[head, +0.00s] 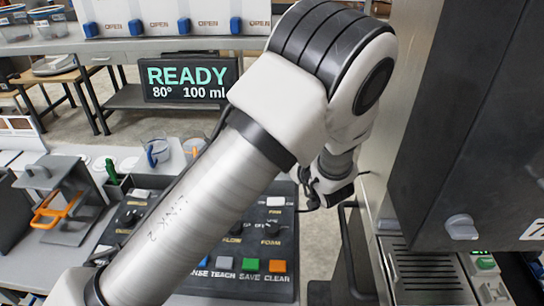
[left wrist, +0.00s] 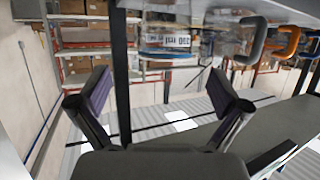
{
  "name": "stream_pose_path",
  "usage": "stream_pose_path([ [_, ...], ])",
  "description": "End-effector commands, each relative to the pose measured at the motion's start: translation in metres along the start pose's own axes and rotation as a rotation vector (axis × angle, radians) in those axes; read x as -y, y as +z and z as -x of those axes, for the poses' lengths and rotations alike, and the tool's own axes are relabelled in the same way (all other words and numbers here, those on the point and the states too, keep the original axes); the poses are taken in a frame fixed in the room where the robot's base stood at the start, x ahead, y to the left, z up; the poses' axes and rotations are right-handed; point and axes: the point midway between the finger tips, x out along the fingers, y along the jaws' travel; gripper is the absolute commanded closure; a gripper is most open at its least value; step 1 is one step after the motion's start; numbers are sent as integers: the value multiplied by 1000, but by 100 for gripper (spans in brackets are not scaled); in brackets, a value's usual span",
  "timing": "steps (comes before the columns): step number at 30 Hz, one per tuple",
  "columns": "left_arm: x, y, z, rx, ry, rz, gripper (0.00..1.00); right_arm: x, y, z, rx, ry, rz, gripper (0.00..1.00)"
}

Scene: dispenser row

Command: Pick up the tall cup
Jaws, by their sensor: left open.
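In the left wrist view a clear vessel with a printed label (left wrist: 170,40) is at the top centre, ahead of and above my open fingers and apart from them. I cannot tell whether it is the tall cup. My left gripper (left wrist: 158,95) is open, with nothing between its two dark fingers. In the head view my left arm crosses the middle, and its gripper (head: 311,190) is partly hidden beyond the forearm, above the control panel's right side. My right gripper is not in view.
The control panel (head: 277,223) has several coloured buttons. A dark machine housing (head: 465,110) stands close on the right. A display (head: 190,79) reads READY. A clear jug with a blue handle (head: 157,152) stands left of my arm.

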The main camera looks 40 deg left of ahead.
Motion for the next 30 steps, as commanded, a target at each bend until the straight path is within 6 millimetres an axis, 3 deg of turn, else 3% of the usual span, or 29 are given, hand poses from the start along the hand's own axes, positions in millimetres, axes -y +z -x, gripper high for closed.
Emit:
stream_pose_path([
  [2, 0, 6, -4, 1, 0, 0, 0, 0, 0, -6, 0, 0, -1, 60],
  [11, 4, 4, -42, 4, -3, 1, 0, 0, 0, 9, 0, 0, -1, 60],
  [16, 7, 6, -72, 3, -2, 2, 0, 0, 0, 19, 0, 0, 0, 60],
  [24, 7, 7, -80, 0, 0, -1, 0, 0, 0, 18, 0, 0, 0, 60],
  [25, 7, 7, -80, 0, 0, -1, 7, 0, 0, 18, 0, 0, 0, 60],
  [29, 7, 7, -80, 0, 0, -1, 53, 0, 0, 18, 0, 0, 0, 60],
  [30, 7, 7, -80, 0, 0, -1, 54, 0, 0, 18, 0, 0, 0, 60],
])
